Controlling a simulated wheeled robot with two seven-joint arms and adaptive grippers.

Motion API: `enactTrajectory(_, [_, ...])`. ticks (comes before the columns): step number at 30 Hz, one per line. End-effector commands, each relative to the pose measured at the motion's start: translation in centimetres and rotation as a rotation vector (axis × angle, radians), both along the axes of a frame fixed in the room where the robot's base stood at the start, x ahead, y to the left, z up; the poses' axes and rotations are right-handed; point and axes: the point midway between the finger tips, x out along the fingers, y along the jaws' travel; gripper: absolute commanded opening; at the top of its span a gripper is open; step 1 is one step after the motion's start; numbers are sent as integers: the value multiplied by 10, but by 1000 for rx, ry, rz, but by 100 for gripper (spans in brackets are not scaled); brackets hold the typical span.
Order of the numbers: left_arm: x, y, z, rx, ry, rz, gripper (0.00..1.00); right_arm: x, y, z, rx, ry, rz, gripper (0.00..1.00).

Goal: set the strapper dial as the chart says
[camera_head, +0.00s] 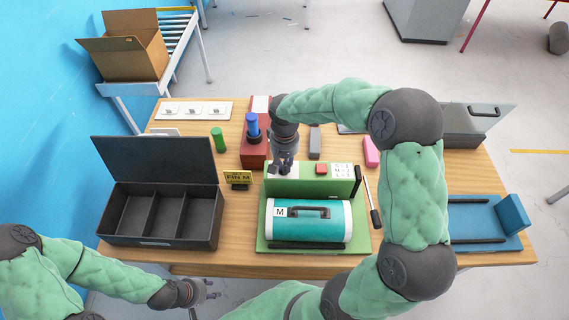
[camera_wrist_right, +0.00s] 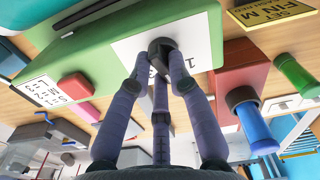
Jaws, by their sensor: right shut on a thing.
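The green strapper (camera_head: 315,187) stands in the middle of the table, with a teal roll (camera_head: 335,222) marked M in front. Its dial (camera_wrist_right: 162,55) is a dark knob on a white numbered plate (camera_wrist_right: 130,45); a 1 shows beside it. My right gripper (camera_head: 287,163) points down at the strapper's left end, its fingers shut around the knob (camera_wrist_right: 158,72). The fingers hide part of the numbers, so the setting cannot be read. The chart (camera_head: 342,170) with S, M and L lines is on the strapper. My left gripper (camera_head: 211,289) is open and empty before the table.
A yellow sign (camera_head: 238,177) reading FIN M stands left of the strapper. An open black case (camera_head: 160,215) lies further left. A red block with a blue peg (camera_head: 252,125) and a green cylinder (camera_head: 218,139) stand behind. A blue tray (camera_head: 480,222) is at right.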

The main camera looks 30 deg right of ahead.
Motion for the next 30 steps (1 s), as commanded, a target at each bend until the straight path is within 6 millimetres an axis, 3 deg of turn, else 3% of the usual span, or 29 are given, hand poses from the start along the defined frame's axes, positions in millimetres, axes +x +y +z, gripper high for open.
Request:
enactTrajectory(12, [0, 0, -6, 0, 0, 0, 40, -1, 0, 0, 0, 0, -202, 0])
enactTrajectory(29, [0, 0, -7, 0, 0, 0, 40, -1, 0, 1, 0, -1, -234, 0])
enactTrajectory(30, [0, 0, -7, 0, 0, 0, 40, -1, 0, 1, 0, -1, -234, 28])
